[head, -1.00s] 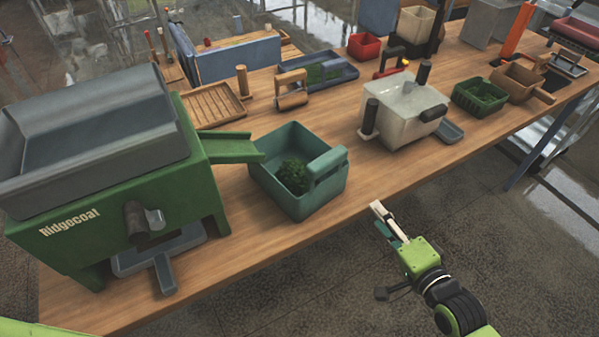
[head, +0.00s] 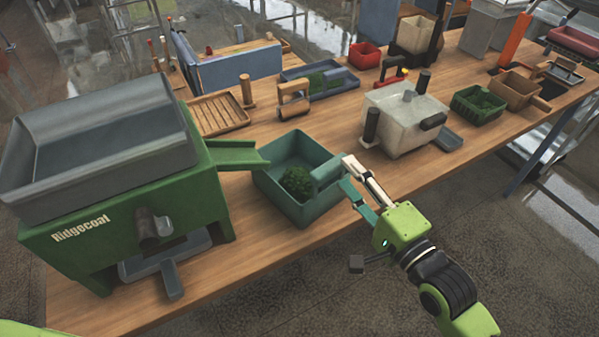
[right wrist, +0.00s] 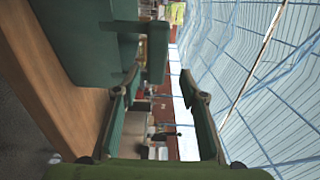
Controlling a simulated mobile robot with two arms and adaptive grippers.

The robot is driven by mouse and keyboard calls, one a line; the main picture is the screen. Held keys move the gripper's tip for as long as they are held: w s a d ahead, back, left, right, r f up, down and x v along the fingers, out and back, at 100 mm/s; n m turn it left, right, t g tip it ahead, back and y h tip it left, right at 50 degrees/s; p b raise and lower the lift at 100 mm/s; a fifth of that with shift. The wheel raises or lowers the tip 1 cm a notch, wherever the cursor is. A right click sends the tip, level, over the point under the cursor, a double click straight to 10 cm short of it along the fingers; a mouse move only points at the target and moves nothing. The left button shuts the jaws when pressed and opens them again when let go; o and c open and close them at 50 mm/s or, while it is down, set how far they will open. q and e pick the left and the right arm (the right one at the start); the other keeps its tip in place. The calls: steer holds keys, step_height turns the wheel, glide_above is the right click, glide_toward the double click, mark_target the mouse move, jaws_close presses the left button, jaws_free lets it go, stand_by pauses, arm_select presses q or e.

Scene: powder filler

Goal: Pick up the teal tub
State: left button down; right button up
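The teal tub (head: 279,197) stands on the bench near its front edge, with a dark green clump (head: 297,184) inside and a raised handle bar (head: 326,173) along its right side. My right gripper (head: 346,172) is open, its fingertips at the right end of that handle. In the right wrist view the tub (right wrist: 85,45) fills the upper left and its handle (right wrist: 157,52) shows ahead, between the open fingers (right wrist: 160,78) in the picture. I cannot tell whether they touch it. My left gripper is not in view.
The green Ridgecoat machine (head: 120,235) stands left, its chute (head: 236,153) ending at the tub's rim. A pale box with dark handles (head: 400,122) stands behind my right gripper. A green basket (head: 478,101) is farther right. Bare bench (head: 240,245) lies front left of the tub.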

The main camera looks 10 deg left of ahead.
mark_target(341, 169)
steer(key=shift+w+a, duration=0.4)
steer(key=shift+w, duration=0.15)
steer(key=p+x, duration=0.1)
steer(key=x, duration=0.3)
steer(key=shift+w+a+f+p, duration=0.2)
steer(key=shift+w+a+p, duration=0.1)
steer(key=shift+p, duration=0.1)
steer(key=shift+w+a+f, duration=0.15)
jaws_close()
